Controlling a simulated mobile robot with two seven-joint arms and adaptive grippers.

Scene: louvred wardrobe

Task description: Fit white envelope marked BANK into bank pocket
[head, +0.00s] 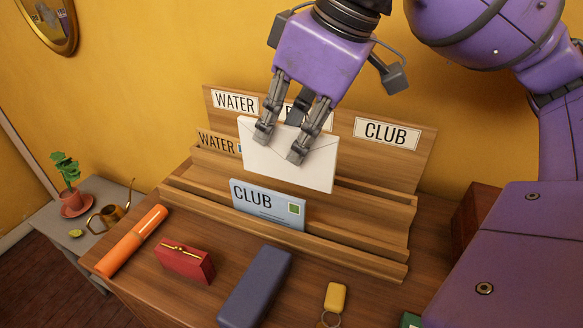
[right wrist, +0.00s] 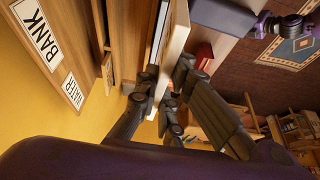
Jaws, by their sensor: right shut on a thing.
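The white envelope (head: 285,168) shows its plain flap side in the head view; no marking is visible on that face. My right gripper (head: 281,148) is shut on its upper part and holds it upright, slightly tilted, before the middle of the wooden letter rack (head: 424,160). Its pale edge (right wrist: 172,62) lies between the fingers (right wrist: 164,98) in the right wrist view. The BANK label (right wrist: 40,33) is clear there but mostly hidden by my gripper in the head view. I cannot tell whether the envelope's bottom is inside a slot.
A blue CLUB envelope (head: 268,205) stands in the front slot, below the white one. A WATER envelope (head: 216,142) stands at the left. An orange tube (head: 131,241), red purse (head: 184,262), dark blue case (head: 256,287) and yellow key fob (head: 335,297) lie in front.

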